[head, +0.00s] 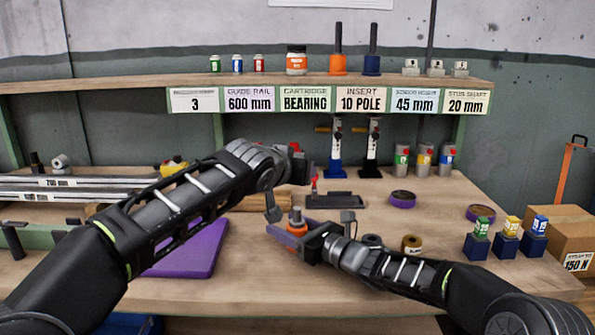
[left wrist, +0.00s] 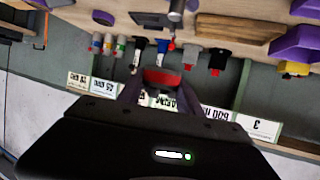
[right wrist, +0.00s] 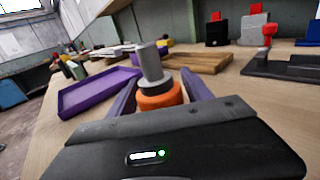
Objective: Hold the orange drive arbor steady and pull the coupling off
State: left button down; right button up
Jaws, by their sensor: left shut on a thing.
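The orange drive arbor (head: 297,228) stands upright on the bench in the middle of the head view. My right gripper (right wrist: 158,90) has its purple fingers on either side of the arbor's orange body (right wrist: 160,98); whether they press on it I cannot tell. A grey cylinder (right wrist: 149,62) with a dark base shows above the orange body in the right wrist view; whether it sits on the arbor or behind it is unclear. My left gripper (head: 297,165) is raised behind the arbor, shut on a red piece (left wrist: 161,79) with a dark grey part. I cannot tell whether this is the coupling.
A purple tray (head: 190,250) lies left of the arbor. A dark low stand (head: 335,201) lies behind it. A tan roll (head: 411,244), a purple roll (head: 402,199) and small blue blocks (head: 506,244) are to the right. The shelf (head: 130,84) crosses the back.

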jog(key=shift+o, duration=1)
jog(key=v, duration=1.1)
jog(key=shift+s+d, duration=0.15)
jog(key=shift+d, duration=0.05)
jog(key=shift+s+d, duration=0.15)
jog(key=shift+s, duration=0.1)
jog(key=shift+d, duration=0.1)
